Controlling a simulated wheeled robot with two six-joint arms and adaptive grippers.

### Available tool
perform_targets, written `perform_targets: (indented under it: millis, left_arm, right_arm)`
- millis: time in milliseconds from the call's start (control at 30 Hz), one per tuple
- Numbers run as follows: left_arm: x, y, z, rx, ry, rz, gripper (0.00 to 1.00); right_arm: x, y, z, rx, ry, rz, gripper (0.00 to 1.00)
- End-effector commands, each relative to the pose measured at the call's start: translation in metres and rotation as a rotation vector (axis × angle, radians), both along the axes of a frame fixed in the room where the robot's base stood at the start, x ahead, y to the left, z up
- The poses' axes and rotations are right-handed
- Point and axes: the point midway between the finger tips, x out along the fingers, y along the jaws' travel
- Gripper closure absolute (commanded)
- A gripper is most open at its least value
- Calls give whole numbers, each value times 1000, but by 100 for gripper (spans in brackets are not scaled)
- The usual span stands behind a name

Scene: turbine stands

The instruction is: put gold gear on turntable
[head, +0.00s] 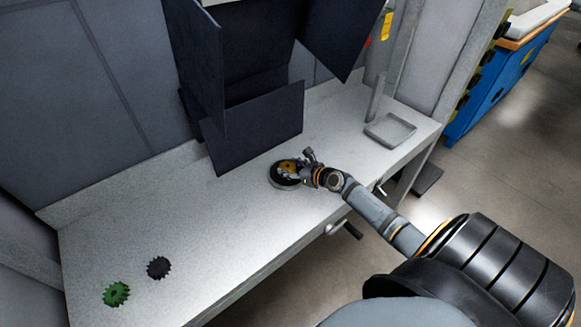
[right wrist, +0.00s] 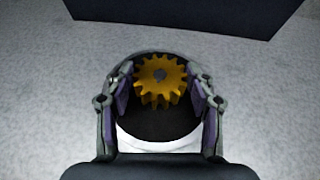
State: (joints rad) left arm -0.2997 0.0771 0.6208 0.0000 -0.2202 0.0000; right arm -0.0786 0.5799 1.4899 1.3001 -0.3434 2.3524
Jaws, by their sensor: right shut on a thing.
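The gold gear (head: 287,164) is at my right gripper, above the turntable (head: 274,178), a round disc with a black top and pale side on the grey bench. In the right wrist view the gold gear (right wrist: 160,88) sits between the two fingers of my right gripper (right wrist: 160,80), which is shut on it. The turntable's black top (right wrist: 155,128) shows below and around the gear. I cannot tell whether the gear touches the turntable or hangs just above it. My left gripper is not in view.
A green gear (head: 116,293) and a black gear (head: 158,267) lie at the bench's near left. Dark panels (head: 255,125) stand close behind the turntable. A grey tray (head: 389,131) sits to the right. The bench (head: 205,230) between black gear and turntable is clear.

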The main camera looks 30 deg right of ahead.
Motion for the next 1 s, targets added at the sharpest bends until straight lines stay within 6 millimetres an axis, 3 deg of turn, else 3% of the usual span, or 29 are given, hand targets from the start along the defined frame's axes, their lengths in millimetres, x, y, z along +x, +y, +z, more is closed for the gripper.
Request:
perform_targets:
  millis: [633,667,833,1000]
  left_arm:
    - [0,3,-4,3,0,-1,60]
    - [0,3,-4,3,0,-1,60]
    - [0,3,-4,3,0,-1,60]
    - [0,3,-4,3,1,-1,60]
  right_arm:
    - [1,0,-6,0,-3,-1,100]
    - [1,0,-5,0,-3,-1,41]
    - [1,0,-5,0,-2,0,19]
    - [0,0,-6,0,-1,0,19]
